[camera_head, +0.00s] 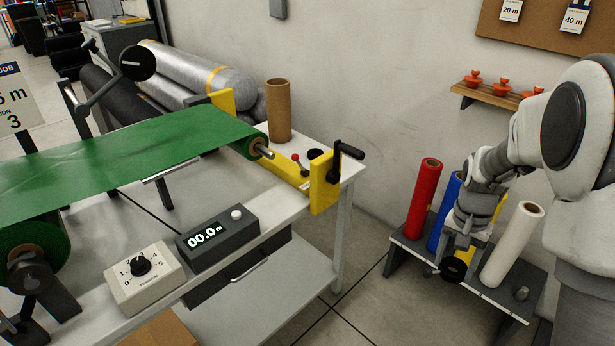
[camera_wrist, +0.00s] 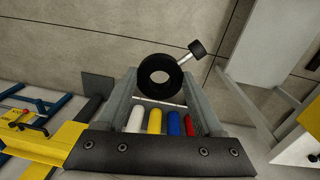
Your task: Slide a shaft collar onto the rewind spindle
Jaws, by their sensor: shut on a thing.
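My gripper (camera_head: 458,246) is at the right, in front of the rack of coloured rolls. It is shut on a black shaft collar (camera_head: 454,271), a thick ring with a side screw. In the wrist view my gripper (camera_wrist: 160,86) has the collar (camera_wrist: 160,60) between its fingertips, hole facing the camera, its screw sticking out to the upper right. The rewind spindle (camera_head: 266,153) is a short metal end sticking out of the cored green roll on the table. It points toward a yellow bracket (camera_head: 323,183) with a black crank. Collar and spindle are well apart.
A cardboard core (camera_head: 279,111) stands on the table behind the spindle. Red (camera_head: 424,199), blue and white (camera_head: 512,244) rolls stand on a low rack. A wall shelf (camera_head: 470,97) holds several red knobbed items. A counter box (camera_head: 217,237) sits along the front. Floor shows between table and rack.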

